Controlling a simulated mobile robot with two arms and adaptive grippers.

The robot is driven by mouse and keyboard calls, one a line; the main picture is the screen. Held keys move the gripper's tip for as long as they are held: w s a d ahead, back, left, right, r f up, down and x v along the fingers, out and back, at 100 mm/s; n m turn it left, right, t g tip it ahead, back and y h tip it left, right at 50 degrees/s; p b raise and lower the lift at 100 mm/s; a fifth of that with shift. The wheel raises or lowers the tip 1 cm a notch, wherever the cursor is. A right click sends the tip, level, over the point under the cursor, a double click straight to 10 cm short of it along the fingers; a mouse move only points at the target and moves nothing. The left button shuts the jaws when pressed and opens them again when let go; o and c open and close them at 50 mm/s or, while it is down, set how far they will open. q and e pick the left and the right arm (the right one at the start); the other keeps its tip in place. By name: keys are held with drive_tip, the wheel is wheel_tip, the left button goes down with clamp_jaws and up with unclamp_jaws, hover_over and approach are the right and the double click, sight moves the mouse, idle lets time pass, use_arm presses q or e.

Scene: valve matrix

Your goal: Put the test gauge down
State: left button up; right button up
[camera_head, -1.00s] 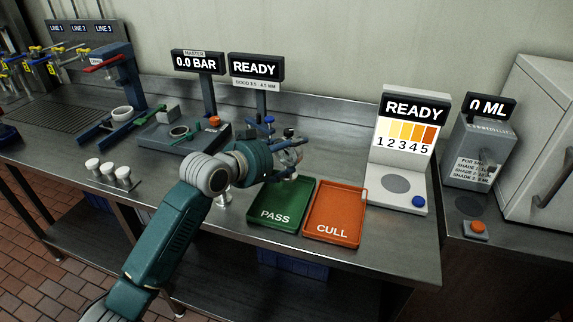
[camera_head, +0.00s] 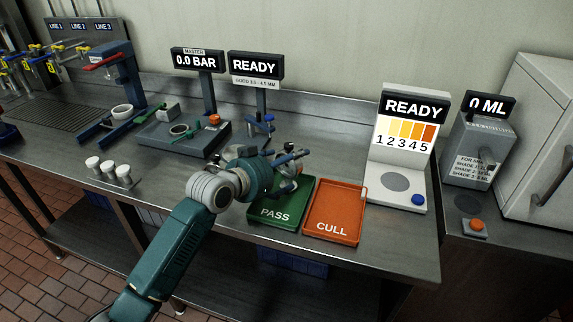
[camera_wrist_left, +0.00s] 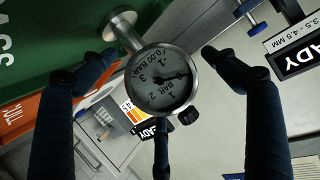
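The test gauge (camera_wrist_left: 161,80) shows in the left wrist view. It has a round pale dial in a metal rim, a dark knob at its side and a short metal stem ending in a round foot. My left gripper (camera_head: 291,165) is over the back of the green PASS tray (camera_head: 262,221) in the head view. In the wrist view its dark fingers (camera_wrist_left: 163,75) are spread around the gauge, with gaps visible at both sides. What the foot rests on is unclear. In the head view the gauge is mostly hidden by the fingers. My right gripper is out of view.
The orange CULL tray (camera_head: 335,212) lies right of the PASS tray. A shade reader (camera_head: 397,185) stands farther right. The master gauge station (camera_head: 185,135) and several white-topped pegs (camera_head: 108,169) are to the left. Bare counter lies in front of the station.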

use_arm(q)
drive_tip(key=shift+s+a+r, duration=0.1)
drive_tip(key=shift+a+r, duration=0.05)
drive_tip(key=shift+r, duration=0.05)
drive_tip(key=b+v, duration=0.1)
drive_tip(key=v, duration=1)
drive_tip(key=shift+s+r, duration=0.15)
drive_tip(key=shift+s, duration=0.15)
drive_tip(key=shift+a, duration=0.1)
